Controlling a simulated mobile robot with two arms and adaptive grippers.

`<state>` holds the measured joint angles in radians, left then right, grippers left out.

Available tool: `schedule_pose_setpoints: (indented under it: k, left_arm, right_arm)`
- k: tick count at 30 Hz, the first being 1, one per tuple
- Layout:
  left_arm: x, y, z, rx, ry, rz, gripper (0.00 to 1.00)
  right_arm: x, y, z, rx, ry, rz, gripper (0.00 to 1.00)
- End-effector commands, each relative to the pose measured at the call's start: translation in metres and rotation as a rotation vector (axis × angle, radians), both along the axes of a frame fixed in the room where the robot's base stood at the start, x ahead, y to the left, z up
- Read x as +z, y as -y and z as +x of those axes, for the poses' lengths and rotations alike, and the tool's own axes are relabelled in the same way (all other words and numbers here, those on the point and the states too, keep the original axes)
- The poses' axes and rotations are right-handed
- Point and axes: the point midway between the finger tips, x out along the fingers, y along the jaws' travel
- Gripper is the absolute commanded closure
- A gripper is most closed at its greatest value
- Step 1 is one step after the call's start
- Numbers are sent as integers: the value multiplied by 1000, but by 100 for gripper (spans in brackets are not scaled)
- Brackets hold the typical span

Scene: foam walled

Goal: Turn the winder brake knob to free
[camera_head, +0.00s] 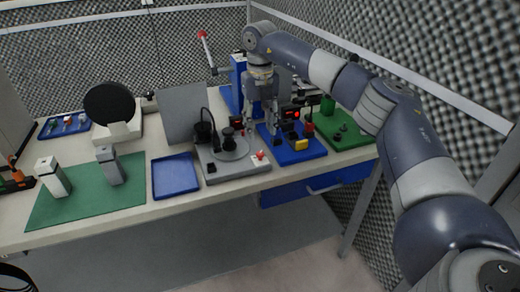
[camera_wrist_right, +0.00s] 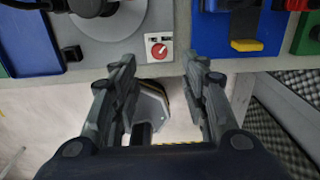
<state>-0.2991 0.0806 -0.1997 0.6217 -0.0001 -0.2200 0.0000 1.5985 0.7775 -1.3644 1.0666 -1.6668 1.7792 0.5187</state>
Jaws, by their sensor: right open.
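The winder brake knob is a small red round knob (camera_head: 260,154) on a white plate, at the front right corner of the grey winder base (camera_head: 228,172). In the right wrist view the red knob (camera_wrist_right: 158,51) has a pale bar across its face, on its white plate just beyond the fingertips. My right gripper (camera_head: 262,124) points down over the bench, behind and above the knob in the head view. In the wrist view my right gripper (camera_wrist_right: 160,66) is open and empty, its fingers apart on either side of the knob's line. My left gripper is not in view.
A blue base (camera_head: 290,157) with a yellow block stands right of the winder, and a green base (camera_head: 345,136) beyond it. A blue tray (camera_head: 175,190) and a green mat (camera_head: 70,205) with two upright blocks lie to the left. Foam walls close in the back and right.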

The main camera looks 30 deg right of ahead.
Motion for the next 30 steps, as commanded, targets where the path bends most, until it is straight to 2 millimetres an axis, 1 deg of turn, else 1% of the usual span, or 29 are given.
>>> schedule_pose_setpoints:
  k: [1, 6, 9, 12, 15, 18, 26, 27, 29, 30]
  left_arm:
    - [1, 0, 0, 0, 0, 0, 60]
    - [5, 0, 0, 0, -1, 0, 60]
    - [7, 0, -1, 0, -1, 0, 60]
    - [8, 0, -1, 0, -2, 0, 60]
    - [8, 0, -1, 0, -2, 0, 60]
    - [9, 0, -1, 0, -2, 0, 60]
    - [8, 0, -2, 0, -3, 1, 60]
    - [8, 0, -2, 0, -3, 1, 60]
    - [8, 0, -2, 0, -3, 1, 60]
    - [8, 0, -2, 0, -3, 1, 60]
  right_arm:
    - [-11, 1, -2, -1, -6, -1, 59]
    - [-44, 0, -1, 1, -4, 1, 59]
    - [-61, 0, -1, 1, -4, 2, 59]
    - [-74, -1, -1, 1, -1, 2, 59]
    - [-83, -1, -1, 2, -1, 3, 59]
    - [-87, -1, 0, 2, 1, 3, 59]
    - [-88, -1, 0, 2, 1, 3, 59]
    - [-88, -1, 0, 2, 1, 3, 68]
    - [-88, -1, 0, 2, 1, 3, 82]
    - [-88, -1, 0, 2, 1, 3, 91]
